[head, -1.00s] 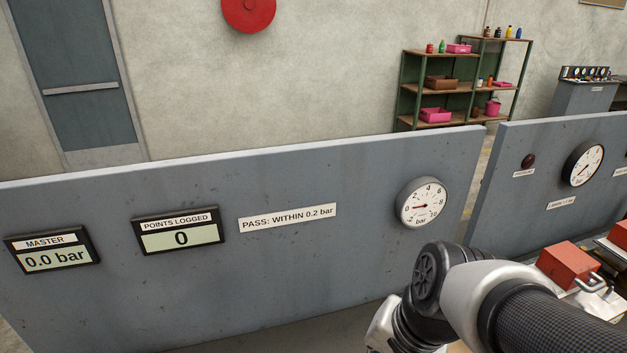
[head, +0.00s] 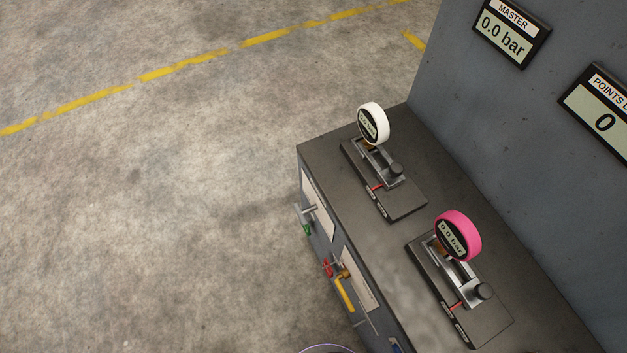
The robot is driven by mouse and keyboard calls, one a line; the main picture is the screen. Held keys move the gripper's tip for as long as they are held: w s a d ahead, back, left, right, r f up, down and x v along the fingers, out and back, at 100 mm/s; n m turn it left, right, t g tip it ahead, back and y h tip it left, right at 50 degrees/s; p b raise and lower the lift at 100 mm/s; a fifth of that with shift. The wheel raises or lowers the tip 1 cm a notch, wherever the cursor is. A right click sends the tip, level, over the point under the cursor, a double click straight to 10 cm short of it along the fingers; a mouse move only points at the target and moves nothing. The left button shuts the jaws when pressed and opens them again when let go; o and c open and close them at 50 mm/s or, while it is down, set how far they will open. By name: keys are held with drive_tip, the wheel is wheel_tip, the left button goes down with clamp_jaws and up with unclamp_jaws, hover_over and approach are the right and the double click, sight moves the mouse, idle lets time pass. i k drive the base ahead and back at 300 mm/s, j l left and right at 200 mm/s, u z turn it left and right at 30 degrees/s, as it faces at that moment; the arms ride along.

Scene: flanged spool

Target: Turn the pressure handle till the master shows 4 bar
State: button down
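The master display (head: 505,40) on the grey upright panel (head: 480,120) reads 0.0 bar, at the top right of the head view. On the front of the dark bench, a grey metal handle (head: 307,213) with a green part below it sticks out. Nearer, a yellow lever (head: 345,294) hangs angled downward beside a small red knob (head: 327,268). I cannot tell from their labels which is the pressure handle. My gripper is not in view.
The bench top (head: 400,275) carries a white-rimmed digital gauge (head: 376,121) and a pink-rimmed one (head: 466,235), both on stands and reading 0.0 bar. The points display (head: 603,120) shows 0. The concrete floor (head: 150,200) left of the bench is clear.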

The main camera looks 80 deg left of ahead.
sight(300, 213)
drive_tip(key=u, duration=2.9)
